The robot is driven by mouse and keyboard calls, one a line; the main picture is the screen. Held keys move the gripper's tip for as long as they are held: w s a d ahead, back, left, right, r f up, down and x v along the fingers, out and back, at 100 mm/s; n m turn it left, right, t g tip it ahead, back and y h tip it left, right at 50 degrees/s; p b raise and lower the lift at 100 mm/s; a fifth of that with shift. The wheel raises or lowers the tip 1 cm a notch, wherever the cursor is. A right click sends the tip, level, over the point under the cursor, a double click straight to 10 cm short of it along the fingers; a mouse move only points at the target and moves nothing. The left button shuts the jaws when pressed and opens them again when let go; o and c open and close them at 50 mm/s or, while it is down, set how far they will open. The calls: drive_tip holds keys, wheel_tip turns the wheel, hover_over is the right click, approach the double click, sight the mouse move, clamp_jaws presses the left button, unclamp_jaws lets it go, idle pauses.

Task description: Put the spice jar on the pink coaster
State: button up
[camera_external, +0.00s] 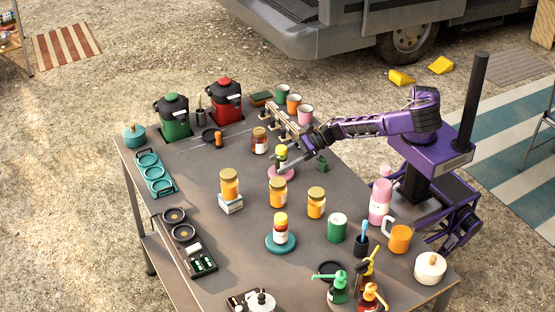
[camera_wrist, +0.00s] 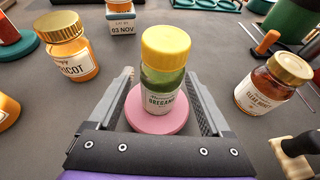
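The spice jar (camera_wrist: 164,75) has a yellow lid, green contents and an oregano label. It stands upright on the round pink coaster (camera_wrist: 158,122) in the wrist view. In the external view the jar (camera_external: 281,157) and the pink coaster (camera_external: 282,174) are near the middle of the table, with my gripper (camera_external: 288,163) reaching in from the right. In the wrist view my gripper (camera_wrist: 160,92) is open, one finger on each side of the jar. Pink coaster shows between the jar and the fingers. The jar's base looks to be within the coaster's rim.
An apricot jar (camera_wrist: 70,50) stands left and a clear honey jar (camera_wrist: 268,88) right in the wrist view. Another yellow-lidded jar (camera_external: 281,230) stands on a teal coaster (camera_external: 281,246). Cups (camera_external: 293,104) stand behind, near my arm.

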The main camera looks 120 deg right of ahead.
drive_tip(key=shift+r, duration=0.3)
drive_tip(key=p+v, duration=0.1)
drive_tip(key=v, duration=0.6)
drive_tip(key=shift+s, duration=0.25)
